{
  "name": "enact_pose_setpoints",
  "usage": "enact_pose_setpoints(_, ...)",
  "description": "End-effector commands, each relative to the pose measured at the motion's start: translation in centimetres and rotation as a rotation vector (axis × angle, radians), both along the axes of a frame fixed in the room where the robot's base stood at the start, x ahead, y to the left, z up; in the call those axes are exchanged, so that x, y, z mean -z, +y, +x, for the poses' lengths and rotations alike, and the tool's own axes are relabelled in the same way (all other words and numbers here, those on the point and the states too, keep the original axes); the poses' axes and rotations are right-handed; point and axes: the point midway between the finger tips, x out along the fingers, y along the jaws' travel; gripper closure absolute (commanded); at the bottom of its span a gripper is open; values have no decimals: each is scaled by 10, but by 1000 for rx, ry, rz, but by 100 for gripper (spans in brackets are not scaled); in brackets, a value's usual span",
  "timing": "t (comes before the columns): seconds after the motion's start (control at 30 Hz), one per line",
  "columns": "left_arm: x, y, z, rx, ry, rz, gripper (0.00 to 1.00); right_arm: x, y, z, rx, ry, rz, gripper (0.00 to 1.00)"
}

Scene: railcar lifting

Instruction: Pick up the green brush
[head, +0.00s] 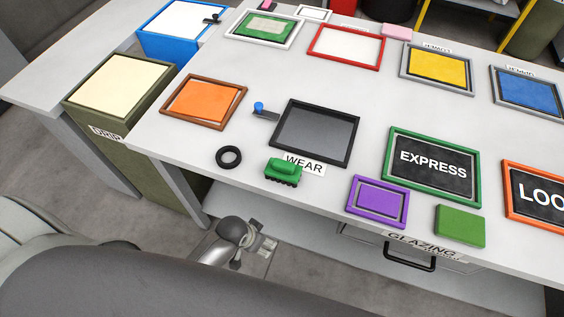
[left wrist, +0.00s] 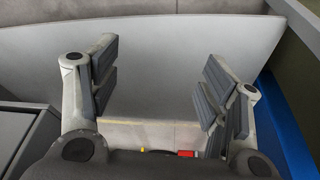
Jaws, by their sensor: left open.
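The green brush (head: 284,170) lies on the white table near its front edge, dark bristles down, touching or just beside the WEAR label (head: 305,164). Nothing holds it. My left gripper (head: 252,248) is below and in front of the table edge, low over the floor and apart from the brush. In the left wrist view my left gripper (left wrist: 162,82) is open, its padded fingers wide apart with nothing between them. The brush is not seen in that view. My right gripper is not in view.
A black ring (head: 229,157) lies left of the brush and a black-framed tray (head: 316,133) behind it. A purple frame (head: 378,201) and green block (head: 460,226) are to the right. An olive bin (head: 120,90) stands at the left. The table edge lies between gripper and brush.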

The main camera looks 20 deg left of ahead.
Motion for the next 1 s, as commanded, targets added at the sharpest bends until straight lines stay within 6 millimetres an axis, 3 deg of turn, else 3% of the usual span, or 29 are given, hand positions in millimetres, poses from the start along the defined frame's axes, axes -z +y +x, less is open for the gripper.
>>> enact_pose_setpoints(0.03, -37, -6, 9, 16, -20, -11, 30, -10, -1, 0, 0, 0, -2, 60)
enact_pose_setpoints(0.1, -72, -12, 14, 36, -32, -21, 30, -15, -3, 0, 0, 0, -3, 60)
enact_pose_setpoints(0.43, -196, -31, 15, 127, -84, -52, 30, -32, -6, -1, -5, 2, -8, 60)
enact_pose_setpoints(0.53, -236, -48, 20, 218, -116, -70, 30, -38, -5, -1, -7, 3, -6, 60)
enact_pose_setpoints(1.0, -274, -116, 67, 757, -142, -54, 30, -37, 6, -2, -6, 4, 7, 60)
